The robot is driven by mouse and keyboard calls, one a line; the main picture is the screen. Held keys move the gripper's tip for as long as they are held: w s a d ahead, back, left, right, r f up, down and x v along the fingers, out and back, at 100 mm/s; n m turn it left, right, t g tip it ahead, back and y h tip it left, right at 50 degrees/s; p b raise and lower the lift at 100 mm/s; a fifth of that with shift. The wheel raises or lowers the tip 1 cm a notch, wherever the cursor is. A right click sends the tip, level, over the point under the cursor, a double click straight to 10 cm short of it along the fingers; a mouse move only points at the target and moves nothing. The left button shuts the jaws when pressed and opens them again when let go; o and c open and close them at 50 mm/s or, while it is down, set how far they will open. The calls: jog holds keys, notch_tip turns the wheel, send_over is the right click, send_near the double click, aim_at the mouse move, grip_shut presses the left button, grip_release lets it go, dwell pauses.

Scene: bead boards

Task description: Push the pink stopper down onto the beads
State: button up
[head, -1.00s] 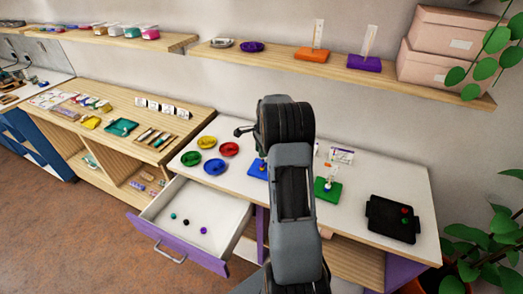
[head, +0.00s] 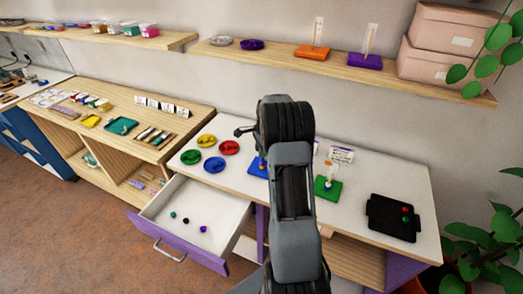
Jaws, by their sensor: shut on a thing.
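A green board (head: 334,195) stands on the white table, with an upright post and small beads at its base. My arm crosses the middle of the head view and covers the space between these two boards. My gripper's fingers are hidden behind the arm, and so is whatever they may hold. I cannot make out the pink stopper for certain.
Yellow, red, green and blue dishes (head: 214,165) stand on the table's left. A black tray (head: 380,225) with red and green pieces lies at the right. An open drawer (head: 165,246) juts out at the front left. A shelf (head: 300,66) holds orange and purple boards.

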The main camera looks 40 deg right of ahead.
jog(key=shift+f, duration=0.2)
jog(key=shift+f+b, duration=0.6)
jog(key=shift+f, duration=0.15)
dwell(0.4)
jog(key=o, duration=1)
jog(key=shift+c, duration=0.2)
notch_tip(320, 180, up, 14)
jog(key=d+b, duration=0.1)
jog(key=shift+s+d, duration=0.25)
jog(key=shift+d, duration=0.1)
jog(key=shift+f, duration=0.1)
